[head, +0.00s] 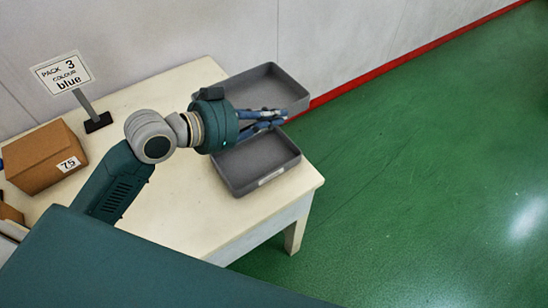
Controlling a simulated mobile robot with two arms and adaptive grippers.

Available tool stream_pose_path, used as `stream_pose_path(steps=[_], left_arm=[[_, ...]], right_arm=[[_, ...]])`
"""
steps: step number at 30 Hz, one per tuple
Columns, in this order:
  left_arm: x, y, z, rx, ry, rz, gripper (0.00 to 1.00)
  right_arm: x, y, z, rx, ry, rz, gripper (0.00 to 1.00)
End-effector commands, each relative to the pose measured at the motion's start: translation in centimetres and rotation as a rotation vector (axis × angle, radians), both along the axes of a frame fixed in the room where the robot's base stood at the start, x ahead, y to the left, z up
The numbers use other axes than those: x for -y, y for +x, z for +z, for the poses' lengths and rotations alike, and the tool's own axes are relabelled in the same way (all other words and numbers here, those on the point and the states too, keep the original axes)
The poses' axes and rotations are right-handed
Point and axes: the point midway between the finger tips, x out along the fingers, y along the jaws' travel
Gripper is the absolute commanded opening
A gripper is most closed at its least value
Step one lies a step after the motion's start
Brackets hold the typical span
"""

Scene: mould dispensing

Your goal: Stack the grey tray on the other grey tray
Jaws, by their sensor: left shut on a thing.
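One grey tray (262,92) is at the far right end of the table, its right part reaching past the table edge in the picture. My left gripper (272,119) is shut on its near wall, and the gripper hides part of that wall. The other grey tray (258,162) sits on the table's near right corner, empty, with a pale label on its front wall. My left gripper is above this tray's far edge and hides it. Whether the far tray is clear of the table I cannot tell. My right gripper is not in view.
A cardboard box (45,157) labelled 75 stands at the left of the cream table (180,230). A sign (62,73) reading "Pack 3 colour blue" stands behind it. The wall runs behind the table; green floor lies open to the right.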

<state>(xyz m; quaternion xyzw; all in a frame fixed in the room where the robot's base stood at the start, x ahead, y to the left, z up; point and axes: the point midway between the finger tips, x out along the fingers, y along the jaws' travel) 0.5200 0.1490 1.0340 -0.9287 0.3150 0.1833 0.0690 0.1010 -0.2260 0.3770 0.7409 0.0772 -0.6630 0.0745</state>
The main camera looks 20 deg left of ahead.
Motion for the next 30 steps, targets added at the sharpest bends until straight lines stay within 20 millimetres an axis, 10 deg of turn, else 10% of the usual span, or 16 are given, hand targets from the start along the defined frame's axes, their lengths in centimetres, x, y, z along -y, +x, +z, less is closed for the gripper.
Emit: stream_pose_path(steps=[12, 30], left_arm=[[0.0, -0.1, -10.6, -0.002, -0.003, 0.001, 0.0], [0.0, 0.0, -16.4, 0.001, 0.0, 0.0, 0.0]], right_arm=[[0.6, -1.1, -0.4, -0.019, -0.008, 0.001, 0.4], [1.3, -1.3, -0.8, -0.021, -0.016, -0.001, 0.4]])
